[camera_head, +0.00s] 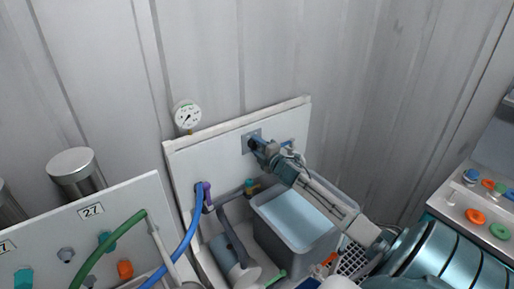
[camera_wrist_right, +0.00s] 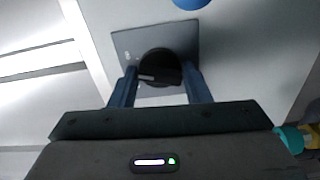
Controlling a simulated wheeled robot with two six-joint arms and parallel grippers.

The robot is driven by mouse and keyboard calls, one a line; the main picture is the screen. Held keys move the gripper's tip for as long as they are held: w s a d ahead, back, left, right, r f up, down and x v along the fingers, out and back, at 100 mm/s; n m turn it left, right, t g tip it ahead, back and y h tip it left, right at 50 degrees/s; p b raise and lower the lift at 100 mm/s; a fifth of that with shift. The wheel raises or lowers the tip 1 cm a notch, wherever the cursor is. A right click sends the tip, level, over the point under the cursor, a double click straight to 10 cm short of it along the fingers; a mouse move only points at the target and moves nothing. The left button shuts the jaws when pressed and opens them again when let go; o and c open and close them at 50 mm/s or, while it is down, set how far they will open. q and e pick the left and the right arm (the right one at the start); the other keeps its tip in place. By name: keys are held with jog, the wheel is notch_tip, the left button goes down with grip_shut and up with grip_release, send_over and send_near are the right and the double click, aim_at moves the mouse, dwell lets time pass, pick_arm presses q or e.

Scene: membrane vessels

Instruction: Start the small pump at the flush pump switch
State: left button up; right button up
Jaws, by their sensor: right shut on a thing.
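The flush pump switch is a black round knob (camera_wrist_right: 158,62) on a grey square plate (camera_wrist_right: 185,40), fixed to a white upright panel. In the head view the plate (camera_head: 246,136) sits near the panel's upper middle. My right gripper (camera_head: 257,146) reaches it from the lower right and covers most of the knob. In the right wrist view my gripper's two blue-grey fingers (camera_wrist_right: 160,76) are shut on the knob, one on each side. A grey cylinder (camera_head: 226,252), perhaps the small pump, lies low in front of the panel. My left gripper is not in view.
A grey tub (camera_head: 291,243) with pale liquid stands below my right arm. A pressure gauge (camera_head: 187,116) rises above the panel's top edge. A blue hose (camera_head: 189,236) and a green hose (camera_head: 108,242) run at the left. Coloured caps (camera_head: 474,216) lie on a surface at right.

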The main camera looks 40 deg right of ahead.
jog(key=shift+f+m, duration=0.15)
jog(key=shift+m, duration=0.95)
jog(key=o, duration=0.9)
